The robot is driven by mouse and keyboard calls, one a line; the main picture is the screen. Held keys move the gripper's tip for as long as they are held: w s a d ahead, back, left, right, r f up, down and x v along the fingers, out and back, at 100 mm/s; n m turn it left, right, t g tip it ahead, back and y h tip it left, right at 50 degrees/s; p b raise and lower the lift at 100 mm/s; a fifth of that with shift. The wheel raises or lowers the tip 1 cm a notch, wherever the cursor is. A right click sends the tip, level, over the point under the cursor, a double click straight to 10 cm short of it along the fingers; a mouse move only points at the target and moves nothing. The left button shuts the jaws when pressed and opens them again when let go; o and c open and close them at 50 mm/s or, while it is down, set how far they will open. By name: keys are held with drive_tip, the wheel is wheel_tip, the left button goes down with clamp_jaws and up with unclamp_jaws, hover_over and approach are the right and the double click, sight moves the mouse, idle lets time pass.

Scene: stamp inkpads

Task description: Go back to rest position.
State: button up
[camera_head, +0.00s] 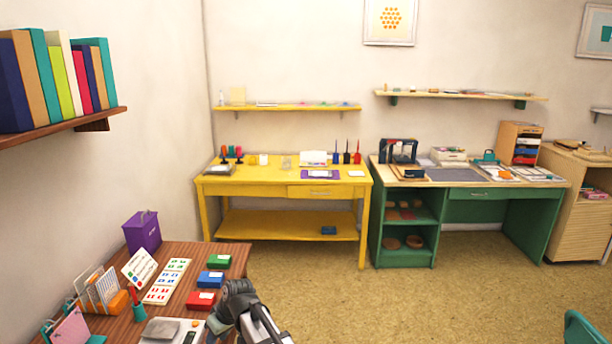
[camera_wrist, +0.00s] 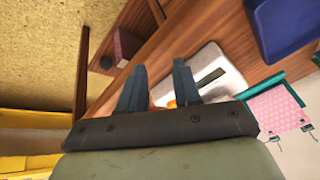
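My gripper (camera_head: 228,305) is over the right edge of the brown wooden desk (camera_head: 236,262), beside the red inkpad (camera_head: 201,300). In the wrist view my gripper (camera_wrist: 158,66) has its two fingers apart with nothing held between them. A green inkpad (camera_head: 219,261), a blue inkpad (camera_head: 210,279) and the red one lie in a row on the desk. A stamp with a red handle (camera_head: 134,294) stands further left.
The desk also bears a purple box (camera_head: 142,231), a card sheet (camera_head: 167,281), a card rack (camera_head: 103,289) and a grey-white device (camera_head: 163,329). A yellow table (camera_head: 270,188) and a green desk (camera_head: 468,193) stand against the back wall. Open floor (camera_head: 330,295) lies right.

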drive_tip(key=d+f+m+h, duration=0.2)
drive_tip(key=d+f, duration=0.9)
drive_tip(key=d, duration=0.2)
drive_tip(key=s+d+f+m+g+h, duration=0.1)
drive_tip(key=s+d+f+m, duration=0.1)
drive_tip(key=s+d+f, duration=0.4)
drive_tip(key=s+d+f+m+g+h, duration=0.1)
drive_tip(key=s+d+f, duration=0.3)
drive_tip(key=d+f, duration=0.4)
drive_tip(key=s+d+f+m+g, duration=0.1)
drive_tip(key=s+d+f, duration=0.3)
drive_tip(key=s, duration=0.5)
drive_tip(key=s+d+f+m+g, duration=0.2)
drive_tip(key=s+d+f+g, duration=0.1)
drive_tip(key=s+d, duration=0.4)
drive_tip(key=s+d+f+m+g+h, duration=0.1)
drive_tip(key=s+d+f, duration=0.3)
drive_tip(key=s, duration=0.9)
drive_tip(key=shift+s+d+f+m+g, duration=0.15)
drive_tip(key=shift+d+f+m+g, duration=0.25)
drive_tip(key=shift+d+m, duration=0.5)
drive_tip(key=shift+d, duration=0.2)
drive_tip(key=shift+c, duration=0.4)
